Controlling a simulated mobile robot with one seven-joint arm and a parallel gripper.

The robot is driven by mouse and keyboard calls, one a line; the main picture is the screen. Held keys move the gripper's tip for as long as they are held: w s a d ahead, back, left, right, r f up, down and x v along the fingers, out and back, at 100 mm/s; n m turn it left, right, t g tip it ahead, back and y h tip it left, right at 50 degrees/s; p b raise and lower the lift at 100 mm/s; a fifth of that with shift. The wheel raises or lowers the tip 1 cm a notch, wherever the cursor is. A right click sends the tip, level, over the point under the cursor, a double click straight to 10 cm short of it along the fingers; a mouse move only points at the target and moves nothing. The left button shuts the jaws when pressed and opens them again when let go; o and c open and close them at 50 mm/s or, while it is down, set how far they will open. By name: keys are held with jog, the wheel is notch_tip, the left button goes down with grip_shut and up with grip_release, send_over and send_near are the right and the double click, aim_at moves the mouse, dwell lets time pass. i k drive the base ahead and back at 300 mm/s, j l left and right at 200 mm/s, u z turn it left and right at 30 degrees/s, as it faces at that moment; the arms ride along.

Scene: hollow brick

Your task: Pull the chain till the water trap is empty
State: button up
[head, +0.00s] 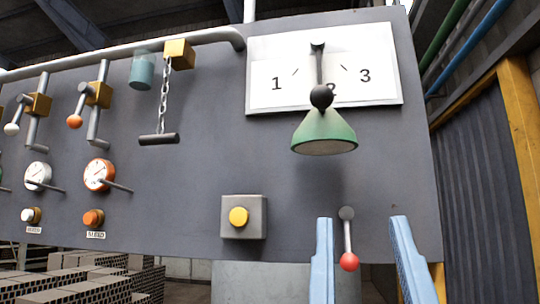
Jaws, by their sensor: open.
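The chain (164,96) hangs straight down from a yellow valve block (180,54) at the upper left of the grey panel. A dark bar handle (158,139) hangs level at its lower end. My gripper (361,219) shows as two light blue fingers at the bottom right, pointing up and spread wide. It is open and empty, well to the right of and below the chain handle.
A red-knobbed lever (348,261) on the panel shows between my fingers. A green cone (324,133) hangs before the 1-2-3 plate (275,60). A yellow button (238,216) sits lower centre. Left are valve levers (75,121) and gauges (98,174). Brick stacks (75,286) stand below.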

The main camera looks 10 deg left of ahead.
aim_at(173, 137)
jog(key=l+u, duration=0.1)
jog(key=u, duration=0.25)
jog(key=k+l+u, duration=0.1)
jog(key=u, duration=0.25)
jog(key=l+u, duration=0.1)
jog(key=u, duration=0.25)
